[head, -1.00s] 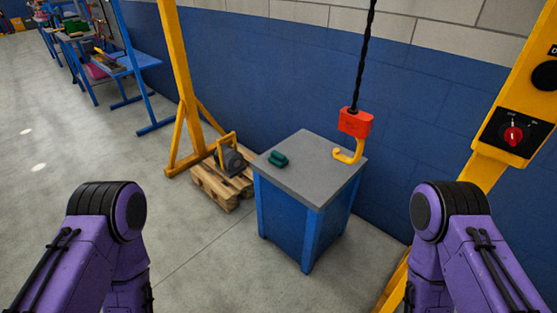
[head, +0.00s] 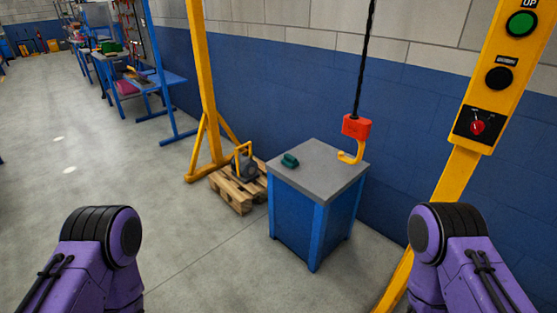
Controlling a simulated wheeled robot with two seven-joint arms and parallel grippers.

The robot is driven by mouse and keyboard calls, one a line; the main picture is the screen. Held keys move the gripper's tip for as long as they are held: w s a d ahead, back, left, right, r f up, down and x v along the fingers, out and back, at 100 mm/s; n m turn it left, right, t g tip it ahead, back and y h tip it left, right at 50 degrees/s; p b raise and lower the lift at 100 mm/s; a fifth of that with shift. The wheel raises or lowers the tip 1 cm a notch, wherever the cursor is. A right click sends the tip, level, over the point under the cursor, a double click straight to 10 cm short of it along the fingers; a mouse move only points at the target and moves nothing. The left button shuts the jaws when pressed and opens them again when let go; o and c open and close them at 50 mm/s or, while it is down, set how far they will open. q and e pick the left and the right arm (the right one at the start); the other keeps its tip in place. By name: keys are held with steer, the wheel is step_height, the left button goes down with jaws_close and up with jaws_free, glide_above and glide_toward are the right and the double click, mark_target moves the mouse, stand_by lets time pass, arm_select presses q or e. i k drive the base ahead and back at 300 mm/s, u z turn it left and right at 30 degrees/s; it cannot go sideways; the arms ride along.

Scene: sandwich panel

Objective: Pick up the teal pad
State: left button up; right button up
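The teal pad (head: 290,160) is a small dark teal block. It lies on the grey top of a blue cabinet (head: 316,207), near the top's left side. Both my purple arms show at the lower left and lower right of the head view, but their grippers are out of view. Nothing of mine is near the pad.
An orange-red hoist block with a yellow hook (head: 356,128) hangs over the cabinet's right back corner. A wooden pallet (head: 238,192) with a grey, yellow-handled object stands left of the cabinet. A yellow post with buttons (head: 480,120) rises at right. Floor in front is clear.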

mark_target(291, 162)
steer(key=u, duration=0.65)
steer(key=i, duration=2)
steer(key=z, duration=1.25)
steer(key=i, duration=0.85)
steer(key=z, duration=0.9)
